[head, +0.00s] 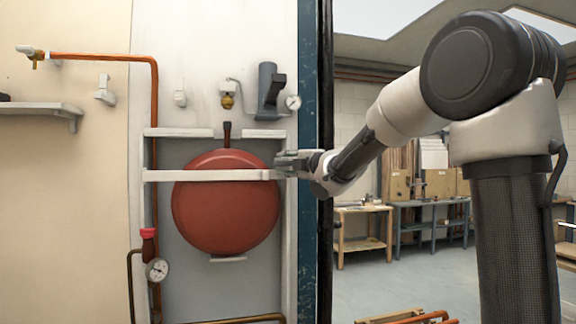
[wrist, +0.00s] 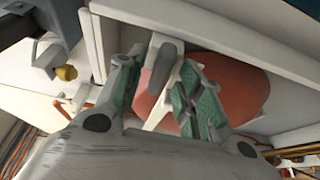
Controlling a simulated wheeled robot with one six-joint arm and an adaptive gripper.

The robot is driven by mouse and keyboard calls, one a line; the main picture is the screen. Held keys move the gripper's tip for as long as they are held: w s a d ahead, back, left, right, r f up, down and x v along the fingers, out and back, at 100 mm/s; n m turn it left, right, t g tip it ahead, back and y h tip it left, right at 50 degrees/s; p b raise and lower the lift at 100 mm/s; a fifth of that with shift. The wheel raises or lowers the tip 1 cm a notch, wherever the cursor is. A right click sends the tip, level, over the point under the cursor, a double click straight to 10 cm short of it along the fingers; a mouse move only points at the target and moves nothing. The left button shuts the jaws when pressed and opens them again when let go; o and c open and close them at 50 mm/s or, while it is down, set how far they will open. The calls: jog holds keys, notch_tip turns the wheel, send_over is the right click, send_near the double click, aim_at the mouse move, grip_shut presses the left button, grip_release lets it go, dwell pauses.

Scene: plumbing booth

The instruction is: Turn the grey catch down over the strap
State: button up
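The red round vessel (head: 225,215) sits in a white-framed recess, with the pale strap (head: 220,175) running level across its front. My gripper (head: 284,163) is at the strap's right end, reaching in from the right. In the wrist view my gripper (wrist: 160,92) is open, with its green-padded fingers spread. The grey catch (wrist: 162,68), a dark rounded lever, shows between the fingers, with visible gaps on both sides. The strap (wrist: 157,112) passes beside and below it in that view. In the head view I cannot make out the catch near my gripper.
A blue post (head: 325,120) edges the booth right of the recess.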

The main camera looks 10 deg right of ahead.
grip_shut()
jog(key=m+t, duration=0.1)
jog(key=m, duration=0.2)
jog(key=shift+f, duration=0.2)
jog(key=m+t, duration=0.1)
jog(key=m, duration=0.2)
jog(key=m+t, duration=0.1)
jog(key=m, duration=0.2)
jog(key=shift+a+f+h, duration=0.15)
jog(key=shift+f+h, duration=0.05)
jog(key=shift+h, duration=0.2)
jog(key=m+t+h, duration=0.1)
jog(key=m, duration=0.2)
jog(key=m+t+h, duration=0.1)
jog(key=m+h, duration=0.1)
jog(key=m, duration=0.2)
jog(key=shift+a+f+m, duration=0.1)
jog(key=shift+a+m, duration=0.05)
jog(key=shift+m, duration=0.15)
jog(key=shift+a+m+t+h, duration=0.1)
jog(key=shift+m+t+h, duration=0.1)
jog(key=shift+m+h, duration=0.9)
jog(key=shift+m+t+h, duration=0.2)
jog(key=shift+m+h, duration=0.3)
jog(key=shift+m, duration=1.2)
